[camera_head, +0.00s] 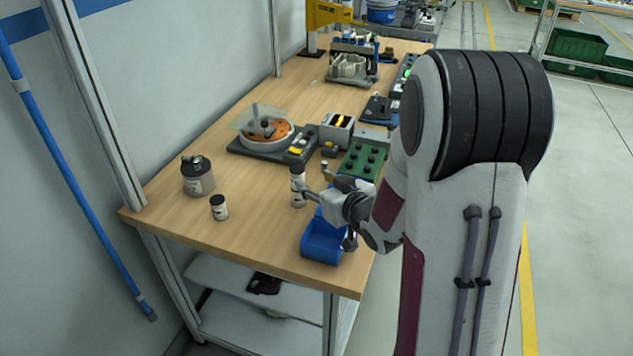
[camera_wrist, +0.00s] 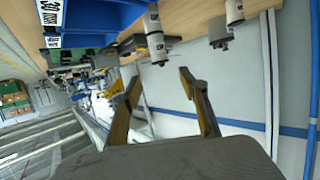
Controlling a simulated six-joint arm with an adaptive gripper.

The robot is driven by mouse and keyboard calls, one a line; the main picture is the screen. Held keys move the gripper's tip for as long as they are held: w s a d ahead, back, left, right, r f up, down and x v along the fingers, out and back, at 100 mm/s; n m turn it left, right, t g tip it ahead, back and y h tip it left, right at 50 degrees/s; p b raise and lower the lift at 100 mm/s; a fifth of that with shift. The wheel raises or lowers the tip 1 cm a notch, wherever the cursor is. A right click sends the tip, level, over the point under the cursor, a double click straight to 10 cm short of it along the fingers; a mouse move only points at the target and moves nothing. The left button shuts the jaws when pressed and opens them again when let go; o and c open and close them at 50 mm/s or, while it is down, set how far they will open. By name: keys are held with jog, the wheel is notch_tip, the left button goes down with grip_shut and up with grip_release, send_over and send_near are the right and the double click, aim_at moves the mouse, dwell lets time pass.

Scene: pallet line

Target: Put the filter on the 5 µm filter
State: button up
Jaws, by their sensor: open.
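A tall white cylinder with a dark band (camera_head: 298,188) stands on the wooden bench just beyond my gripper (camera_head: 316,180). In the wrist view this cylinder (camera_wrist: 157,45) shows beyond and between the fingertips of my open, empty gripper (camera_wrist: 160,79), apart from them. A shorter white cylinder with a black cap (camera_head: 219,208) stands farther left near the front edge; it also shows in the wrist view (camera_wrist: 234,12). The cylinder labels are too small to read, so I cannot tell which is the 5 µm filter.
A grey jar with a black top (camera_head: 198,182) stands at the left. A blue bin (camera_head: 322,246) sits at the front corner. Behind are a turntable device (camera_head: 264,136) and a green button panel (camera_head: 361,162). The bench (camera_head: 258,222) is clear between the two cylinders.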

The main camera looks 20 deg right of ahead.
dwell(0.4)
jog(key=s+a+r+g+h, duration=0.35)
jog(key=s+r, duration=0.45)
jog(key=s, duration=0.4)
jog(key=s+a+g+y, duration=0.1)
jog(key=s+a, duration=0.3)
jog(key=s, duration=0.6)
jog(key=s+a+r+g+y, duration=0.1)
jog(key=s+a+g, duration=0.3)
jog(key=s, duration=0.7)
jog(key=shift+a+y, duration=0.35)
jog(key=shift+a, duration=0.15)
jog(key=shift+r, duration=0.1)
